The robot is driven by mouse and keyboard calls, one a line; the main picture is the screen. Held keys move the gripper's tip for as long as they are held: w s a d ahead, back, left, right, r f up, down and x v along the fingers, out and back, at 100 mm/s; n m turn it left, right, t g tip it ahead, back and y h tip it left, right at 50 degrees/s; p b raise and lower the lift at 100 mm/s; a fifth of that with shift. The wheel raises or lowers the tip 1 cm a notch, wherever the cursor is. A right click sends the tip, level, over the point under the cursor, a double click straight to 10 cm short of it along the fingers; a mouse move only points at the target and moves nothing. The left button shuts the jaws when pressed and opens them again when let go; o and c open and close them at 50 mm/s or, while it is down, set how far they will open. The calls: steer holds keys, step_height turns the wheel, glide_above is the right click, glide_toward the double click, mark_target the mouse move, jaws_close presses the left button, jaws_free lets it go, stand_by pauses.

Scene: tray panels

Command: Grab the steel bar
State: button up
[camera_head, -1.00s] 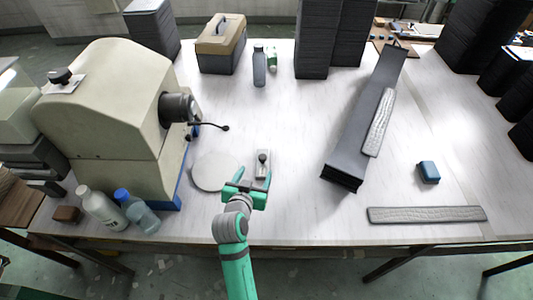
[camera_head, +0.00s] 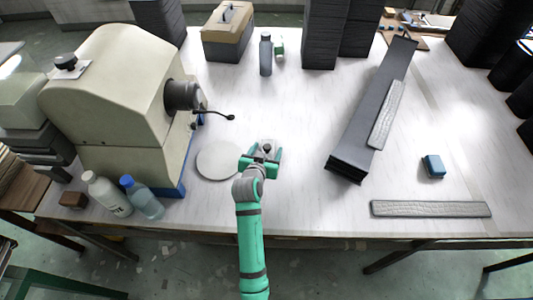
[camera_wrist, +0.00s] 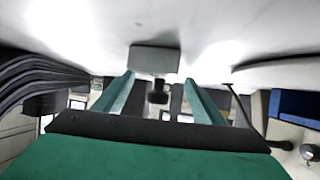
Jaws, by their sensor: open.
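A small pale metal piece with a black knob (camera_head: 267,148) lies on the table at my gripper (camera_head: 262,154). In the wrist view its grey block (camera_wrist: 155,58) and dark knob (camera_wrist: 158,93) show between and beyond my two green fingers (camera_wrist: 159,80). The fingers are apart, and I see no clear contact. Which piece is the steel bar is not certain. A long grey textured bar (camera_head: 430,209) lies flat near the front right edge. A similar bar (camera_head: 386,114) lies along the long dark stack, well right of my gripper.
A round pale disc (camera_head: 216,161) lies just left of my gripper, before the large beige machine (camera_head: 115,110). Two bottles (camera_head: 140,197) stand front left. The long dark stack (camera_head: 350,155) and a blue block (camera_head: 433,166) are to the right. Table between gripper and stack is clear.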

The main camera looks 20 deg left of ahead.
steer(key=shift+a, duration=0.2)
steer(key=c, duration=1.5)
steer(key=shift+w, duration=0.1)
